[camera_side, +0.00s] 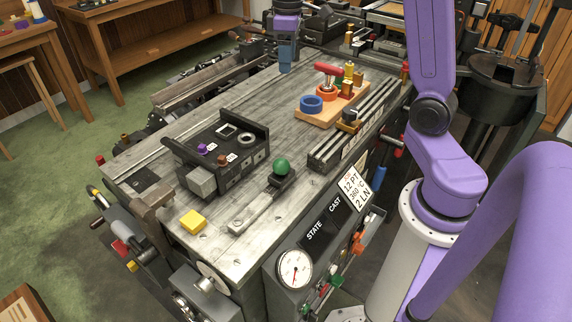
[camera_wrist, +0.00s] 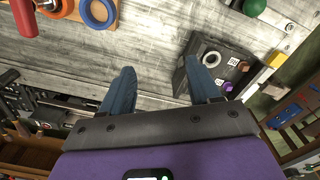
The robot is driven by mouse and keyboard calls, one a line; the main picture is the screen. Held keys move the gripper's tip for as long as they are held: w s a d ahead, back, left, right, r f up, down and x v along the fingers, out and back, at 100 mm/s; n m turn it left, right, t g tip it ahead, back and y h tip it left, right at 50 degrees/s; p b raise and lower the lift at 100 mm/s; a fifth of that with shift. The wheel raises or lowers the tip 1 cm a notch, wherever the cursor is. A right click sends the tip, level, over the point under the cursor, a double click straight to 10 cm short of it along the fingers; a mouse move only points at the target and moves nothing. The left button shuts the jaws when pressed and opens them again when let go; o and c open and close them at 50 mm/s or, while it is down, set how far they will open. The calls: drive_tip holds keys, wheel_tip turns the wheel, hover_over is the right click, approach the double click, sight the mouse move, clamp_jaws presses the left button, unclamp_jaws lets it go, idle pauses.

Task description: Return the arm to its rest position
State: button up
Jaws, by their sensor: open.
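My gripper (camera_side: 286,62) is above the far edge of the worktable, with its blue fingers pointing down. In the wrist view my gripper (camera_wrist: 163,80) has its two blue fingers spread apart, with only bare grey tabletop between them. It holds nothing. The purple arm stands at the right of the side view, and its upper part reaches out of the top of the picture. The worktable (camera_side: 255,95) has a weathered grey top. How high the fingertips are above it is hard to tell.
A black fixture (camera_side: 195,150) with a square opening stands mid-table. A green knob (camera_side: 282,166) and a yellow block (camera_side: 193,221) are in front. A wooden board (camera_side: 325,117) carries a blue ring (camera_side: 311,104) and a red-handled tool (camera_side: 327,70). The tabletop between fixture and board is clear.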

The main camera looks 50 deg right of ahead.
drive_tip(key=s+a+f+n, duration=0.2)
drive_tip(key=s+a+n, duration=0.1)
drive_tip(key=s+a, duration=1.05)
drive_tip(key=s+f+n, duration=0.2)
drive_tip(key=s, duration=0.5)
drive_tip(key=s+a+f+n, duration=0.1)
drive_tip(key=s+f+n, duration=0.1)
drive_tip(key=s, duration=0.6)
drive_tip(key=shift+a+f, duration=0.15)
drive_tip(key=shift+a, duration=0.15)
